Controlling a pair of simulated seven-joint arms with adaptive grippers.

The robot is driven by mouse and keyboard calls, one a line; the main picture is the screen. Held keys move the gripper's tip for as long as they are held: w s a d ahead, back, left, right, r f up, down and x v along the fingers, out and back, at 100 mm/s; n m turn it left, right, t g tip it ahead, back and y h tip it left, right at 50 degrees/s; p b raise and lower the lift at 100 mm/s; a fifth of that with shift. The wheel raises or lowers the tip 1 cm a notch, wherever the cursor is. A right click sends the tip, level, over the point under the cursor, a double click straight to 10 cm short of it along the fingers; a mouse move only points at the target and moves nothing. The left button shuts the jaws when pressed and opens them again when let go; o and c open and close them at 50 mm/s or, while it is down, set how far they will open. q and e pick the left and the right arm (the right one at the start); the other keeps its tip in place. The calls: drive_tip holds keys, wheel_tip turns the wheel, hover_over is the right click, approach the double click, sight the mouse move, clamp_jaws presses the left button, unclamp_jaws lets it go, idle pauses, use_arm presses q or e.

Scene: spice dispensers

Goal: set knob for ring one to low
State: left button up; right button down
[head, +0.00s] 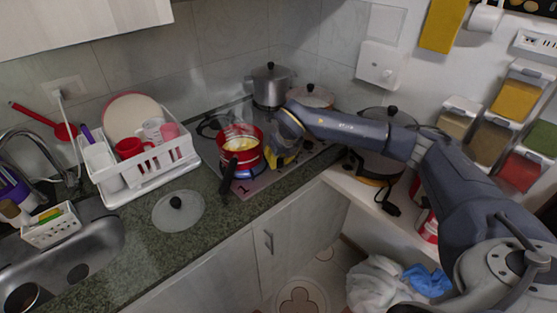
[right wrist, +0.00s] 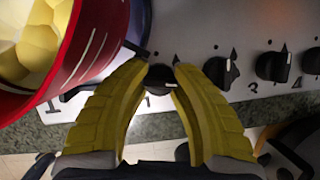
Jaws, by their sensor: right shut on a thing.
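In the right wrist view, the yellow fingers of my right gripper (right wrist: 161,76) are closed around a black stove knob (right wrist: 160,80), the leftmost knob visible there. Its mark is too small to read for a setting. In the head view my right gripper (head: 284,158) is at the stove's front edge, right of the red pot, and the fingers hide the knob. A red pot (head: 249,158) with yellow food stands on the front left ring, with a blue glow at its base. A figure 1 (right wrist: 52,104) shows on the panel beside the pot. My left gripper is out of view.
More black knobs (right wrist: 220,71) stand right of the held one. The red pot is close to the left finger. A glass lid (head: 178,212) lies on the counter, near a white dish rack (head: 150,178). A steel pot (head: 271,84) stands at the back.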

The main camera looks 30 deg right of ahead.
drive_tip(key=shift+w, duration=0.1)
idle(0.3)
drive_tip(key=c, duration=1)
unclamp_jaws()
drive_tip(key=shift+o, duration=0.2)
drive_tip(key=v, duration=1.2)
drive_tip(key=shift+c, duration=0.4)
